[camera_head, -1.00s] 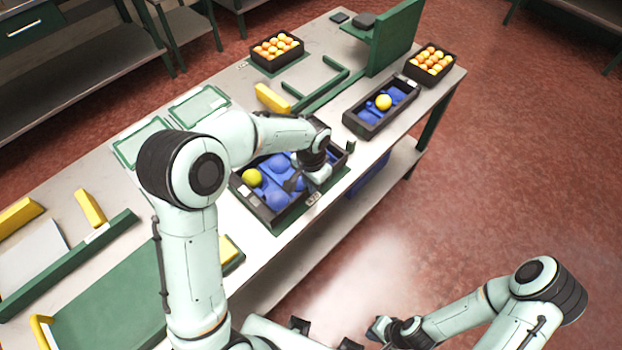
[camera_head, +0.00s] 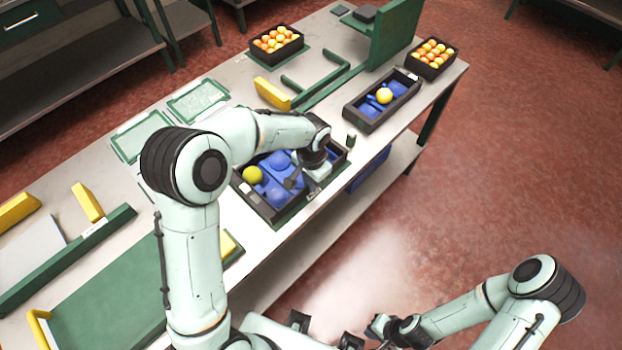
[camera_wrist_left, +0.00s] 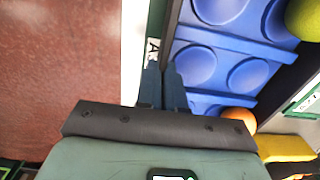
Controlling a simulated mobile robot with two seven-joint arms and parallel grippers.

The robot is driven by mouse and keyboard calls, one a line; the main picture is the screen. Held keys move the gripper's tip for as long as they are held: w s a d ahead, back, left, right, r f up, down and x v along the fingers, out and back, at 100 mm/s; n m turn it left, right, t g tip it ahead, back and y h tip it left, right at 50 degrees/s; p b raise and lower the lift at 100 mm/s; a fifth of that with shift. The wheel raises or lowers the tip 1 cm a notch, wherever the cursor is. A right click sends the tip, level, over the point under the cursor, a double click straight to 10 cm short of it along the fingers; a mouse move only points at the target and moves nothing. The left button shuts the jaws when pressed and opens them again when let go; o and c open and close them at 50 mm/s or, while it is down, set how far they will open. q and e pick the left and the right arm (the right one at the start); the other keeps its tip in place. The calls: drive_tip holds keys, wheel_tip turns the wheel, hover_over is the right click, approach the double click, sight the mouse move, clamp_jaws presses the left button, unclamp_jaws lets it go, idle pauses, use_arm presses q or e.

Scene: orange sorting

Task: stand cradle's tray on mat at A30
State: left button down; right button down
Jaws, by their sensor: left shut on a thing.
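A dark tray (camera_head: 262,206) with blue cupped inserts stands near the table's front edge, a yellow-green ball (camera_head: 253,174) in its left part. Its blue insert (camera_wrist_left: 222,62) shows in the left wrist view, with the ball at the right edge and an orange ball (camera_wrist_left: 240,117) partly hidden. My left gripper (camera_wrist_left: 163,70) is shut on the tray's dark front wall. My left wrist hides part of the tray in the head view. A green mat edge (camera_head: 285,224) shows below the tray. My right gripper (camera_head: 375,326) is away from the table; its jaws are unclear.
A second dark tray (camera_head: 363,123) with blue inserts and a yellow ball stands farther right. Dark boxes of oranges stand behind (camera_head: 277,52) and at the far right (camera_head: 432,70). Green rails, yellow blocks and a tall green panel (camera_head: 396,35) bound the work area.

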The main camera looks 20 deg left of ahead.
use_arm(q)
drive_tip(key=shift+f, duration=0.2)
use_arm(e)
drive_tip(key=shift+s+f, duration=0.1)
drive_tip(key=shift+f, duration=0.05)
use_arm(q)
drive_tip(key=c, duration=1.2)
unclamp_jaws()
